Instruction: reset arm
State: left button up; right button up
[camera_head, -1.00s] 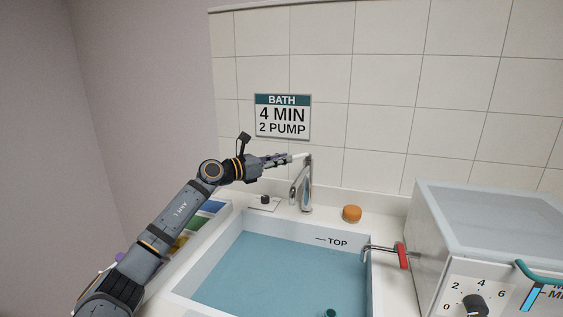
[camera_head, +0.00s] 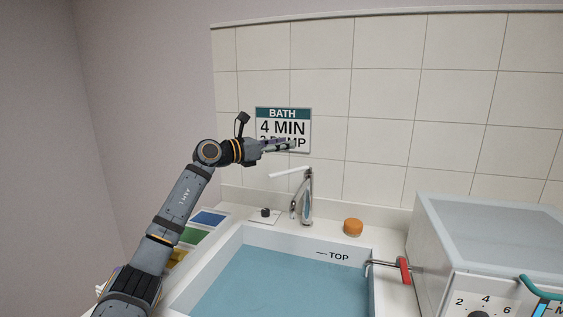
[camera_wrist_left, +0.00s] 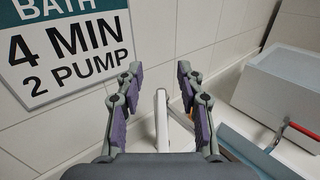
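My left arm comes in from the left in the head view. Its gripper (camera_head: 292,145) is raised above the faucet (camera_head: 305,195), in front of the bath sign (camera_head: 283,114), and covers part of the sign's lower line. In the left wrist view the two fingers of the left gripper (camera_wrist_left: 160,85) are apart with nothing between them, and the faucet (camera_wrist_left: 162,120) shows beyond and below the gap. My right gripper is in neither view.
A basin of blue water (camera_head: 275,285) lies below, with an orange round object (camera_head: 353,227) on its back rim. A red-handled tap (camera_head: 404,270) and a grey box (camera_head: 485,235) stand at the right. The tiled wall (camera_head: 400,100) is close behind the gripper.

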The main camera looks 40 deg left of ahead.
pick_arm(q)
jog(key=shift+a+r, duration=0.1)
jog(key=shift+r, duration=0.5)
jog(key=shift+r, duration=0.1)
